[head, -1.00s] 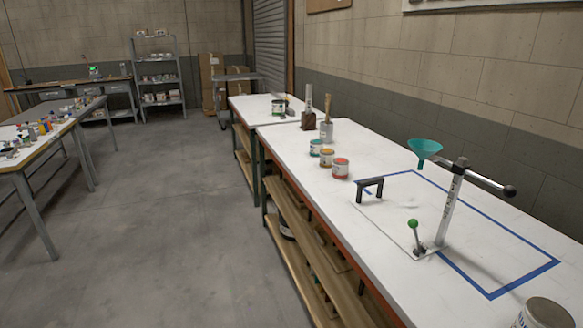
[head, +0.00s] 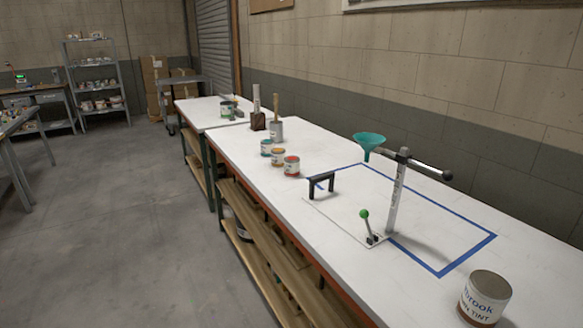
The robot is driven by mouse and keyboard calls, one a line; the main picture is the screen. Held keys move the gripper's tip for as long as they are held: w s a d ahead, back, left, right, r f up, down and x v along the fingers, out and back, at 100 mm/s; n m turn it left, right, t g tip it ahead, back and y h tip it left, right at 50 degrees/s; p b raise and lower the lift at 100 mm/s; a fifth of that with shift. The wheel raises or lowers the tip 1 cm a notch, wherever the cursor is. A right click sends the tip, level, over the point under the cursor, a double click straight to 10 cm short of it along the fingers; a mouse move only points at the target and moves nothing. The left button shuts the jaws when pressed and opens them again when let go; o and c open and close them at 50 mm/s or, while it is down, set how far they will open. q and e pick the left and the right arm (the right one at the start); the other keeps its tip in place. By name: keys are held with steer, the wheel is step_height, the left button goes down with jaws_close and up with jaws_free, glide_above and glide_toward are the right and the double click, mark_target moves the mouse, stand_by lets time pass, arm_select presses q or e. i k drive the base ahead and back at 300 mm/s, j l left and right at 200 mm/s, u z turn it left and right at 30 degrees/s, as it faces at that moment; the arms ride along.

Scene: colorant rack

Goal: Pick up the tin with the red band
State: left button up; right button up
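Three small tins stand in a slanting row on the white workbench (head: 330,262), left of the blue tape outline. The nearest is the tin with the red band (head: 292,166). Behind it stands a tin with a yellow-orange band (head: 277,157), and behind that a tin with a teal band (head: 266,147). All three look upright and apart from the black handle. Neither of my grippers is in view.
A black handle (head: 321,181), a green-knobbed lever (head: 365,222) and a post with a teal funnel (head: 369,142) stand near the blue tape (head: 472,253). A larger tin (head: 485,297) is at the front right. Brushes in holders (head: 276,128) stand behind the small tins. Floor at left is clear.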

mark_target(292, 163)
steer(key=u, duration=0.8)
steer(key=i+u, duration=0.3)
steer(key=i, duration=4.15)
steer(key=i+z, duration=0.2)
steer(key=z, duration=1.75)
